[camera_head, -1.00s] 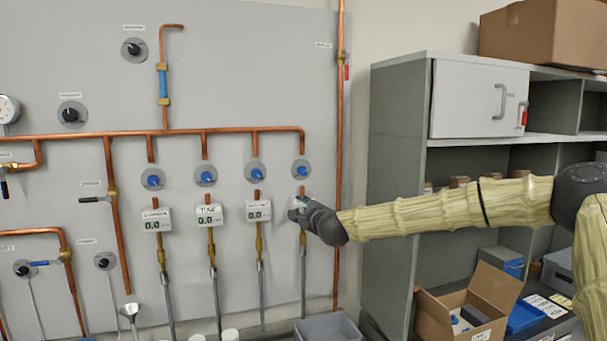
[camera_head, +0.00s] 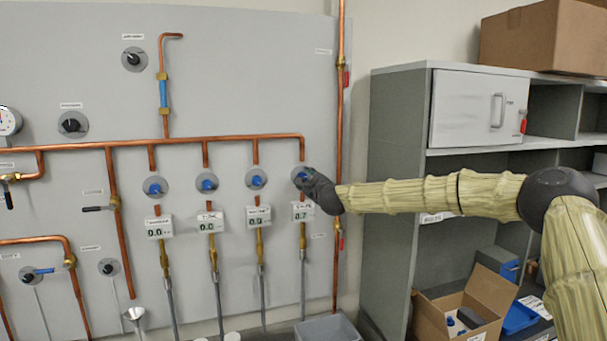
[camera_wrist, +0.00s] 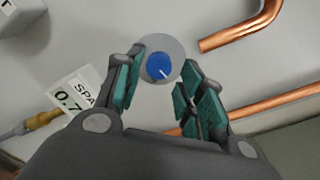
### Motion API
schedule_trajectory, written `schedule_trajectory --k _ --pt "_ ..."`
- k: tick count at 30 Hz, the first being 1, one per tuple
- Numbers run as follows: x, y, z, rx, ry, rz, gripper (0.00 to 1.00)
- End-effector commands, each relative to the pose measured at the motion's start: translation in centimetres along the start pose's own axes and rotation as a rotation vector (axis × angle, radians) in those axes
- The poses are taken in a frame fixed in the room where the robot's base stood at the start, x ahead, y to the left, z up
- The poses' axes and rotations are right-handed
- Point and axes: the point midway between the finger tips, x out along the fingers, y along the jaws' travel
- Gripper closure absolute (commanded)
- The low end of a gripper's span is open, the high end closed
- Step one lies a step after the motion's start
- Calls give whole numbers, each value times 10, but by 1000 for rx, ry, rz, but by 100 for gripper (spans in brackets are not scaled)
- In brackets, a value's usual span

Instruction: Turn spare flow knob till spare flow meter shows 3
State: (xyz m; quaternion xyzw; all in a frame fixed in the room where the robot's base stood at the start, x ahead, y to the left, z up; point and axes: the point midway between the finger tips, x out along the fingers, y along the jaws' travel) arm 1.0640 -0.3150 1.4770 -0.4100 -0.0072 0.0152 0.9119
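The spare flow knob (camera_wrist: 159,67) is a round blue knob with a white pointer line on a grey disc, seen in the wrist view. The spare flow meter (camera_wrist: 70,98) is a white tag with its label partly cut off as "SPA"; it reads 0.7. The same meter (camera_head: 303,212) hangs below the rightmost knob in the head view and also reads 0.7. My gripper (camera_wrist: 162,62) has its teal fingers apart, one on each side of the knob, with gaps showing. In the head view my gripper (camera_head: 305,180) partly covers the knob.
Three similar blue knobs (camera_head: 256,178) with meters reading 0.0 stand in a row to the left. A copper pipe (camera_head: 339,130) runs upright just right of the spare knob.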

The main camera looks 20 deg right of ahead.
Motion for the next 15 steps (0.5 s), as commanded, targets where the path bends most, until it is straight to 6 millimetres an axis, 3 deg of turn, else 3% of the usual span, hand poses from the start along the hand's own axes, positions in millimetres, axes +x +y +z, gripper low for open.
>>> schedule_trajectory --k 6,15 --pt "22 -1 1 -1 1 1 61" --pt "30 1 0 -1 0 1 61"
